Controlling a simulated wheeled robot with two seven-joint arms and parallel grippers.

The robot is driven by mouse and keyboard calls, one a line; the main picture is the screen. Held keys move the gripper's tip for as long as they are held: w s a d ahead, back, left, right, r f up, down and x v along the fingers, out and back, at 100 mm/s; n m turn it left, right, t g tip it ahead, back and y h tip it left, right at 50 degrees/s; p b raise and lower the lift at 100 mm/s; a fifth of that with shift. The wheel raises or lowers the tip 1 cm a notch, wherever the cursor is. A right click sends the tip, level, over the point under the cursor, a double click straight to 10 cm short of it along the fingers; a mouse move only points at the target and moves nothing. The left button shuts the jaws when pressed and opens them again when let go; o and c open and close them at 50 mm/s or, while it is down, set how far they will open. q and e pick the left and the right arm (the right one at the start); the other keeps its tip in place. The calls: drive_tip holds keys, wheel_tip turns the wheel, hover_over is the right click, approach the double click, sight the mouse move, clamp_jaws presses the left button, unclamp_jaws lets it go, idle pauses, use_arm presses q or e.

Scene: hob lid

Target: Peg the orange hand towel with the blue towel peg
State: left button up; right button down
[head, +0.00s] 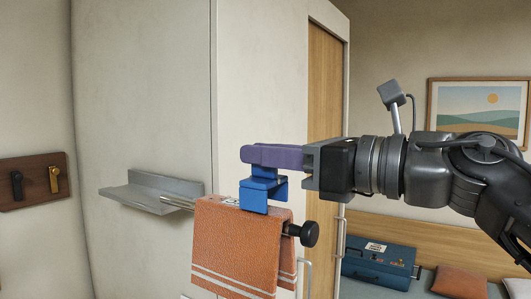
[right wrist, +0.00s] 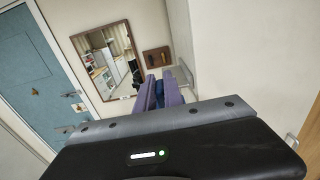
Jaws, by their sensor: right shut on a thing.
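The orange hand towel (head: 235,245), with white stripes near its lower edge, hangs over a metal rail (head: 178,201) with a black end knob (head: 304,234). The blue towel peg (head: 263,188) is at the top of the towel, its lower part overlapping the towel's top edge in the head view. I cannot tell whether it straddles the towel and rail or is just in front. In the right wrist view a bit of blue peg (right wrist: 159,94) shows between the fingers. My left gripper is not in view.
A grey shelf (head: 150,192) is on the wall left of the towel. A hook board (head: 33,181) hangs further left. A wooden door (head: 323,140) is behind my right gripper. A blue case (head: 378,264) and an orange cushion (head: 459,281) lie at lower right.

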idle(0.3)
drive_tip(key=shift+f, duration=0.1)
idle(0.5)
drive_tip(key=shift+f+b, duration=0.5)
drive_tip(key=shift+f, duration=0.2)
drive_tip(key=c, duration=1.4)
unclamp_jaws()
drive_tip(key=shift+r, duration=0.1)
